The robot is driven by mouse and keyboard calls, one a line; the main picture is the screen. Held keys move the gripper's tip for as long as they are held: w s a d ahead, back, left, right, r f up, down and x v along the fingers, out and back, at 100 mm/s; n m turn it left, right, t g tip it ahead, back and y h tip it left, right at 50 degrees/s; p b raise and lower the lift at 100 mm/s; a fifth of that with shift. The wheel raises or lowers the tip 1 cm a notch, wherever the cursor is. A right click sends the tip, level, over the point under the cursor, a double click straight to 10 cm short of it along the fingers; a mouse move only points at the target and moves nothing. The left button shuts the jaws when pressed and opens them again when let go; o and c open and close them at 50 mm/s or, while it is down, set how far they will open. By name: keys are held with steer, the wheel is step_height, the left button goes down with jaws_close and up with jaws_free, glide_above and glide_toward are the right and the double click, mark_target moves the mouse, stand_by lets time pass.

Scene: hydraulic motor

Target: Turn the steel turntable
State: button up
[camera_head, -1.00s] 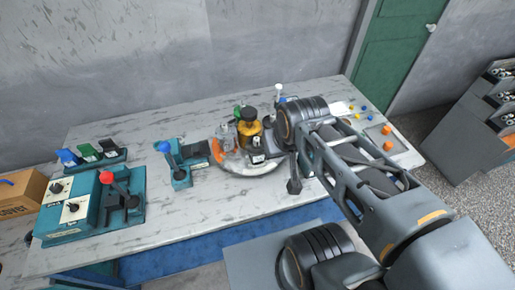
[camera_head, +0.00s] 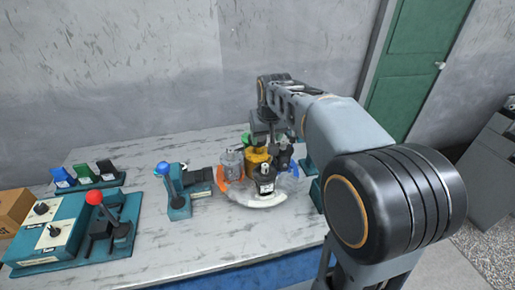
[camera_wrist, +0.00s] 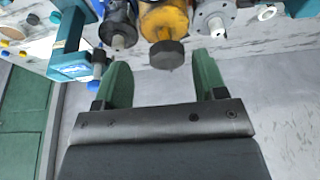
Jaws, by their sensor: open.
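The steel turntable (camera_head: 262,203) is round with a pale rim and stands on the marble-topped table.
A blue-knobbed lever unit (camera_head: 178,195) stands left of the turntable. A teal stand (camera_wrist: 70,45) is near one finger. Bare marble (camera_head: 215,230) lies in front.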

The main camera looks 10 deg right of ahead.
steer(key=shift+o, duration=1.4)
steer(key=shift+t, duration=0.3)
steer(key=w, duration=0.1)
steer(key=w+r, duration=0.1)
steer(key=w, duration=0.1)
steer(key=w+r, duration=0.1)
steer(key=shift+w, duration=0.15)
steer(key=shift+o, duration=1.2)
steer(key=r, duration=0.1)
steer(key=w+r, duration=0.1)
steer(key=r, duration=0.1)
steer(key=x, duration=1.3)
steer(key=shift+f, duration=0.2)
steer(key=c, duration=1.3)
